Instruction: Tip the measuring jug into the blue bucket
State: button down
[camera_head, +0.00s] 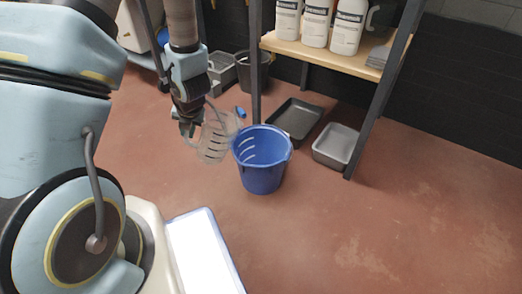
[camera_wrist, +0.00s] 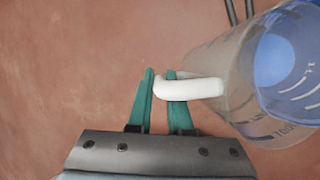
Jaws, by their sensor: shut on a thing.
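The measuring jug (camera_head: 213,141) is clear with dark scale marks. It is tilted, with its open end toward the blue bucket (camera_head: 264,178). My gripper (camera_head: 187,127) is to the left of the jug and above the floor, shut on its handle. In the wrist view the green fingers of my gripper (camera_wrist: 160,90) pinch the white handle (camera_wrist: 197,88), and the jug body (camera_wrist: 235,75) is at the right. The bucket stands upright on the floor, its rim beside the jug's mouth. Part of the bucket (camera_wrist: 290,60) shows through the jug. I cannot tell whether the jug holds liquid.
A wooden shelf (camera_head: 330,60) with white bottles (camera_head: 316,22) stands behind the bucket. A dark tray (camera_head: 297,119) and a grey tray (camera_head: 337,145) lie under it. Dark metal posts (camera_head: 254,65) rise near the bucket. The red floor (camera_head: 390,235) at front right is clear.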

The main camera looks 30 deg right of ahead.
jog(key=shift+w+a+f+g+h+b, duration=0.6)
jog(key=shift+a+f+h+b, duration=1.1)
jog(key=shift+f+b, duration=5.4)
jog(key=shift+n+h, duration=0.3)
jog(key=shift+n, duration=0.2)
jog(key=r+p, duration=0.2)
jog(key=r, duration=0.1)
jog(key=r+p, duration=0.1)
jog(key=r, duration=0.1)
jog(key=shift+d+r, duration=0.15)
jog(key=shift+d, duration=0.15)
